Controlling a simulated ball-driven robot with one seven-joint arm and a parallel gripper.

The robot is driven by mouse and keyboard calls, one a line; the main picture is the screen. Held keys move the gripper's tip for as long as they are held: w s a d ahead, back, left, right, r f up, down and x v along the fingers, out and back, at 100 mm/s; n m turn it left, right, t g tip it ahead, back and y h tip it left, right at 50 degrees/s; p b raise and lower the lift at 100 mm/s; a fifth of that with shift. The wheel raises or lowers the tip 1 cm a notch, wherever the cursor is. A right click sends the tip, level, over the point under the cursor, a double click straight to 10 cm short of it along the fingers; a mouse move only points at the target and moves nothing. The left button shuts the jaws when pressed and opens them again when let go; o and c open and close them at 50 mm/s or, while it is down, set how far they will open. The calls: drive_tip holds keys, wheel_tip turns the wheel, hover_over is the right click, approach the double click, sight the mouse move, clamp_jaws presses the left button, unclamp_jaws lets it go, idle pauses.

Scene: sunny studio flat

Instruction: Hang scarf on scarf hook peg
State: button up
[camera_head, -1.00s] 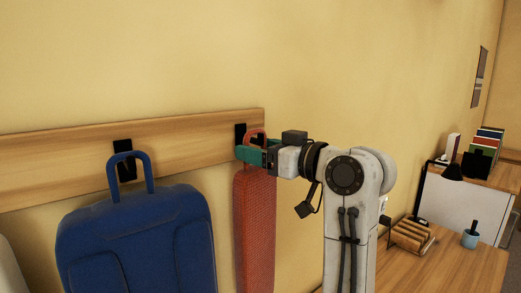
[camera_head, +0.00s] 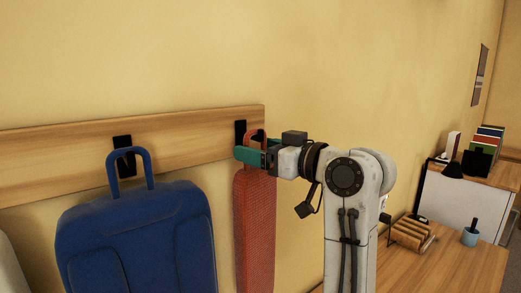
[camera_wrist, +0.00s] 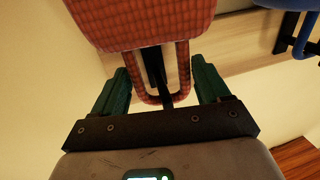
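The red woven scarf (camera_head: 254,220) hangs straight down below the right end of the wooden rail, with a red loop (camera_head: 255,133) at its top. It also shows upside down at the top of the wrist view (camera_wrist: 140,22). A black scarf hook peg (camera_head: 240,131) is fixed to the rail behind the loop. In the wrist view the dark peg (camera_wrist: 153,68) appears within the loop's outline; whether it bears the scarf I cannot tell. My gripper (camera_wrist: 160,85) has green fingers on either side of the loop, spread apart, with a gap visible on the right.
A blue backpack (camera_head: 138,240) hangs left by its handle near another black hook (camera_head: 123,157) on the wooden rail (camera_head: 190,153). A desk (camera_head: 450,262) with a wooden rack (camera_head: 410,235) and blue cup (camera_head: 469,238) stands right. The wall above the rail is bare.

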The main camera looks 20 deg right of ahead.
drive_tip(key=o, duration=0.4)
drive_tip(key=shift+c, duration=0.2)
drive_tip(key=b+v, duration=0.2)
drive_tip(key=v, duration=0.8)
drive_tip(key=shift+s+d+b, duration=0.2)
drive_tip(key=shift+s+b, duration=0.15)
drive_tip(key=shift+b, duration=0.05)
drive_tip(key=s+d+f+m+g+h, duration=0.1)
drive_tip(key=s+f+m+g+h, duration=0.15)
drive_tip(key=f, duration=1.35)
drive_tip(key=s+f+m+g+h, duration=0.2)
drive_tip(key=s+f+g+h, duration=0.1)
drive_tip(key=f, duration=1.3)
drive_tip(key=s+d+f+m+g+h, duration=0.1)
drive_tip(key=s+f+g, duration=0.3)
drive_tip(key=s+f, duration=0.7)
drive_tip(key=s+d+f+m+g+h, duration=0.1)
drive_tip(key=s+f+g, duration=0.4)
drive_tip(key=s+f, duration=0.7)
drive_tip(key=s+h, duration=0.1)
drive_tip(key=s, duration=0.3)
drive_tip(key=shift+s+d, duration=0.25)
drive_tip(key=shift+s, duration=0.15)
drive_tip(key=shift+f+h, duration=0.1)
drive_tip(key=shift+h, duration=0.15)
